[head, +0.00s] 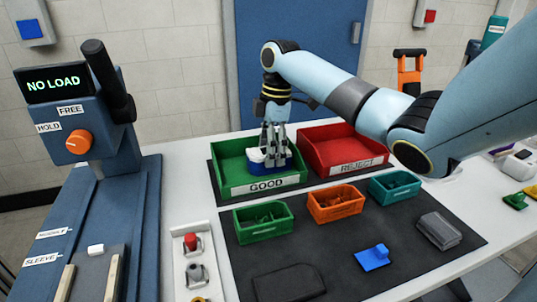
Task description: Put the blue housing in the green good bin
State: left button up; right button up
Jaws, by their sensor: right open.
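The green good bin (227,162) stands at the back left of the dark mat, labelled GOOD. My right gripper (272,157) points down into it with its fingers open. A blue part with a white top (256,163), which looks like the blue housing, is in the bin around and under the fingertips. The fingers hide part of it, and I cannot tell whether they touch it or whether it rests on the bin floor. Another small blue part (374,258) with a raised knob lies on the front of the mat. My left gripper is not in view.
A red REJECT bin (313,151) stands right of the good bin. Small green (263,235), orange (336,214) and teal (394,197) bins sit in front. Dark grey items (288,283) lie on the mat. A blue NO LOAD station (91,145) stands left.

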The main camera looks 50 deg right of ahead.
notch_tip(320, 180, up, 10)
jog(key=d, duration=0.1)
jog(key=shift+s+r, duration=0.2)
jog(key=shift+s, duration=0.1)
dwell(0.3)
